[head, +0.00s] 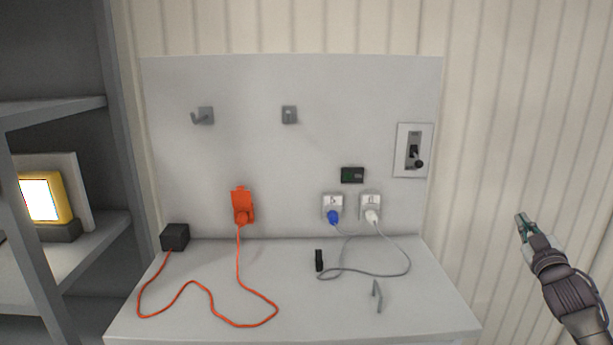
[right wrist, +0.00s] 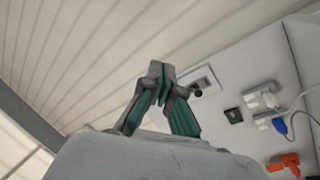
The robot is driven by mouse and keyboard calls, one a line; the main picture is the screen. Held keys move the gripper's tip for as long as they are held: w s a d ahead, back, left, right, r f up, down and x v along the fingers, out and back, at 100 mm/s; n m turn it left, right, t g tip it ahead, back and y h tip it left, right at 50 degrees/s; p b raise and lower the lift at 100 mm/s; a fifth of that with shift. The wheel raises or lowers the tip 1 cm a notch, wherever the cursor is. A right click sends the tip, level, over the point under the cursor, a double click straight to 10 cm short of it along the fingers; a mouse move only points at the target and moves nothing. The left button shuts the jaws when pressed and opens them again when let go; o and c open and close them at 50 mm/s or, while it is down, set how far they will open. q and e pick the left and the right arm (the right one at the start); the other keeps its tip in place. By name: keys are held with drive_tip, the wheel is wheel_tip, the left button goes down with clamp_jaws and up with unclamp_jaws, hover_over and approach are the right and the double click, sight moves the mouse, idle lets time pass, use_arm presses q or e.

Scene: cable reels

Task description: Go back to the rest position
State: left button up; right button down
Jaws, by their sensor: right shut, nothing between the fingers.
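My right gripper (head: 523,226) is at the right of the head view, beside the bench and apart from everything. Its fingers are together and empty; they also show shut in the right wrist view (right wrist: 158,82). The left gripper is not in view. An orange plug in an orange socket (head: 242,205) sits on the grey panel (head: 250,150), with an orange cable (head: 210,306) running to a black box (head: 174,237). A blue plug (head: 334,217) and a white plug (head: 372,216) sit in two white sockets, with grey cables hanging to the bench.
The bench (head: 400,318) holds a small black piece (head: 319,260) and a grey hook-shaped piece (head: 377,295). Two hooks (head: 203,116) (head: 289,115), a small dark display (head: 352,175) and a lever switch (head: 413,151) are on the panel. Grey shelving (head: 72,240) stands left. Space around my right gripper is clear.

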drive_tip(key=s+a+f+g, duration=0.2)
drive_tip(key=s+f+g, duration=0.1)
drive_tip(key=f, duration=1)
drive_tip(key=s+a+f+m+g, duration=0.1)
drive_tip(key=s+f+g, duration=0.15)
drive_tip(key=f, duration=1.05)
drive_tip(key=s+a+f+g, duration=0.2)
drive_tip(key=s+f, duration=0.2)
drive_tip(key=f, duration=1)
drive_tip(key=s+a+f+g+y, duration=0.1)
drive_tip(key=s+a+f+g, duration=0.15)
drive_tip(key=s+f, duration=0.65)
drive_tip(key=s+a+f+g+y, duration=0.15)
drive_tip(key=s+a+f, duration=0.25)
drive_tip(key=s+f, duration=0.45)
drive_tip(key=s+a+f+g, duration=0.2)
drive_tip(key=s+a+f, duration=0.25)
drive_tip(key=s, duration=0.35)
drive_tip(key=s+a+f+m+g, duration=0.1)
drive_tip(key=s+a+f+g, duration=0.15)
drive_tip(key=s+f, duration=0.4)
drive_tip(key=s+a+f+g, duration=0.1)
drive_tip(key=s+a+f, duration=0.3)
drive_tip(key=s, duration=0.6)
drive_tip(key=s+a+g+y+p, duration=0.1)
drive_tip(key=s+a, duration=0.3)
drive_tip(key=s, duration=0.8)
drive_tip(key=shift+a+r+g+p, duration=0.2)
drive_tip(key=shift+g+p, duration=0.2)
drive_tip(key=shift+p, duration=0.15)
